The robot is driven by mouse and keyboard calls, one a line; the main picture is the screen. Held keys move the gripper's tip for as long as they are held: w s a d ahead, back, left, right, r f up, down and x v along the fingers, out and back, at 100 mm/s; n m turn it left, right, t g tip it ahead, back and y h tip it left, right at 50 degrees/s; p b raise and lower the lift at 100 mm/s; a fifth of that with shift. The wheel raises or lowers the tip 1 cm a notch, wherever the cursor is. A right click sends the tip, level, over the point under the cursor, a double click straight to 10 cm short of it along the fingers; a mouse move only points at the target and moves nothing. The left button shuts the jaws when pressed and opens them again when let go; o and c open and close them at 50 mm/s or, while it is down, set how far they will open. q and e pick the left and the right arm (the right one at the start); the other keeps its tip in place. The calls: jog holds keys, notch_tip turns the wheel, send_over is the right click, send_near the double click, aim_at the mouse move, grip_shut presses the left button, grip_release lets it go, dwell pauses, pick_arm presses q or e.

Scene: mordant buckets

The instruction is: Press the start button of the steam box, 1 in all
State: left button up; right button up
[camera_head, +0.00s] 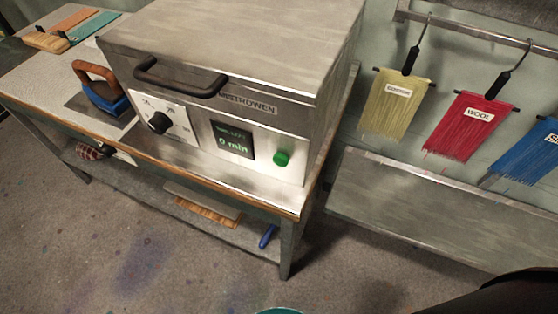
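The steam box (215,70) is a large grey metal box on a table, with its lid down and a dark handle (180,85) on the front. Its front panel has a black dial (160,122) on a white scale. To the right of the dial is a dark display (233,141) with green text that reads "0 min". A round green button (281,158) sticks out right of the display, unobstructed. Neither gripper is in view. A dark shape at the bottom right corner is too little shown to identify.
The table (270,192) has a narrow free strip before the box. A blue iron with a wooden handle (100,88) stands left of it. A lower shelf (150,185) holds several items. Yellow, red and blue fringed swatches (468,123) hang at right above a grey ledge (440,205).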

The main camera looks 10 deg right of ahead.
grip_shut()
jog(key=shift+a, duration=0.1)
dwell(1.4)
